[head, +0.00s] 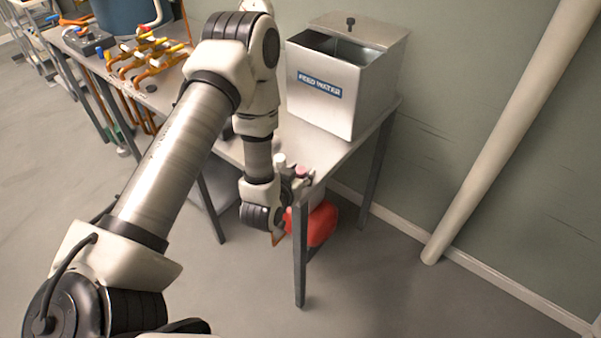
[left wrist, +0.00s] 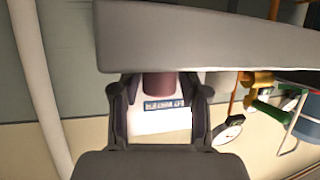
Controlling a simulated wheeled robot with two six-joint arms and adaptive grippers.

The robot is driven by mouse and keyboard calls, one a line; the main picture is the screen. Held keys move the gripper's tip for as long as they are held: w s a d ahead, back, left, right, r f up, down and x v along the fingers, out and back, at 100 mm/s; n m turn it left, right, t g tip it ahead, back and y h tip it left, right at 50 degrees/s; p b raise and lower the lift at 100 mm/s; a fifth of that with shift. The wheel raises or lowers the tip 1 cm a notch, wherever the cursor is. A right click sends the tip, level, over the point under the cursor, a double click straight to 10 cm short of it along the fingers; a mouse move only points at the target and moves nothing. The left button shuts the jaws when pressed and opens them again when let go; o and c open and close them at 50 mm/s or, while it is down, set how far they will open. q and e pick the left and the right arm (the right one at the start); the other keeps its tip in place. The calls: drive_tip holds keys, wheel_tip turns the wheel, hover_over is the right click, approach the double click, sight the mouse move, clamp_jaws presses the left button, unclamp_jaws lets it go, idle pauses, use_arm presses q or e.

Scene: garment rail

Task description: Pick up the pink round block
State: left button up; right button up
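The pink round block (head: 302,170) is a small piece at the near right corner of the table, mostly hidden by my left gripper (head: 295,186). In the left wrist view, which looks upside down, the block (left wrist: 158,85) is a dark pink cylinder against the grey table edge. The fingers of my left gripper (left wrist: 160,112) stand on either side of it. A gap shows on both sides, so the gripper is open and does not touch the block. My right gripper is not in view.
A metal tank labelled feed water (head: 318,85) stands on the table (head: 290,140) behind the block. Orange pipes with valves (head: 150,65) and a blue vessel (head: 125,15) are at the far left. A red object (head: 321,224) is below the table. A white pipe (head: 510,130) leans on the wall.

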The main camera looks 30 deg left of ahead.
use_arm(q)
clamp_jaws()
